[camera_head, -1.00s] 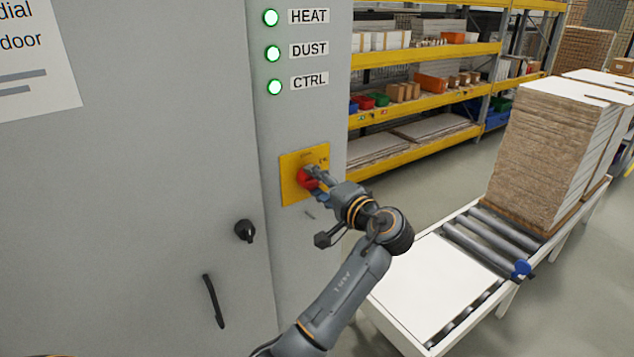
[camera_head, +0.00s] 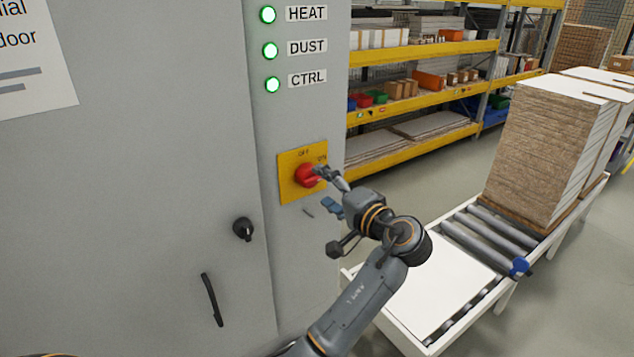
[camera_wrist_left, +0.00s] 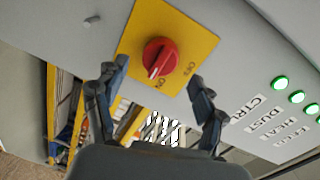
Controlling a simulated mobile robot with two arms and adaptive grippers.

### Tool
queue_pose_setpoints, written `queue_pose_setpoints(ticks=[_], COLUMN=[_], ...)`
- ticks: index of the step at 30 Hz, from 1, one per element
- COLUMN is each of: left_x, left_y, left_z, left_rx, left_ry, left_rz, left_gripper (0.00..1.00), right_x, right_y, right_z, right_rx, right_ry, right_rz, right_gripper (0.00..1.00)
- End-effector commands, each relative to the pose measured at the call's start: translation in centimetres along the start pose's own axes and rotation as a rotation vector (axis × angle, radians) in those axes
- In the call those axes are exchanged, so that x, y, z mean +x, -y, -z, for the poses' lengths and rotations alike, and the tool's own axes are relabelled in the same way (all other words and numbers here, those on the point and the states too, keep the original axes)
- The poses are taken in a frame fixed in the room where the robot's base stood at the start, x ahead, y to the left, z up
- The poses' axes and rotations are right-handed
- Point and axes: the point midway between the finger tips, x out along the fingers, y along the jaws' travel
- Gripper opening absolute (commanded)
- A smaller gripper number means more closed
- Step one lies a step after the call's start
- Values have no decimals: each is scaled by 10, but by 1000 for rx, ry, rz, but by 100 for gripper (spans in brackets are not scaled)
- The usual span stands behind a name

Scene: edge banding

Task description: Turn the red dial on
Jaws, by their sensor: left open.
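The red dial (camera_head: 308,175) sits on a yellow plate (camera_head: 288,190) on the grey cabinet's narrow side panel, with OFF and ON labels. In the left wrist view the red dial (camera_wrist_left: 160,56) shows whole, and its white mark points toward the ON label. My left gripper (camera_head: 328,189) is open and empty, just off the plate to the right of the dial. In the left wrist view the fingers of my left gripper (camera_wrist_left: 152,78) are spread apart, with the dial beyond and between them, not gripped. My right gripper is not in view.
Green lamps (camera_head: 270,50) labelled HEAT, DUST and CTRL are lit above the plate. A black knob (camera_head: 243,229) and door handle (camera_head: 212,300) are on the cabinet door. A roller conveyor (camera_head: 490,235) with stacked boards (camera_head: 545,140) stands right, shelving (camera_head: 420,110) behind.

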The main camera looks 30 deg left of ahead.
Motion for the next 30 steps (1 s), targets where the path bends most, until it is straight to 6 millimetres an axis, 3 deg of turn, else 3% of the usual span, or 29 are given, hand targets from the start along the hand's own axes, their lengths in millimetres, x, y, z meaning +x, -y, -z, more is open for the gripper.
queue_pose_setpoints(ticks=[6,12,30], left_x=[-48,-73,-78], left_y=[0,0,-1], left_z=[1,1,0], left_rx=[0,1,2], left_ry=[-3,-1,-1], left_rz=[-2,-1,0], left_gripper=[70,70,70], right_x=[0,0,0], right_y=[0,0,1], right_z=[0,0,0], right_rx=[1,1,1], right_ry=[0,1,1], right_rz=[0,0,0], right_gripper=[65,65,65])
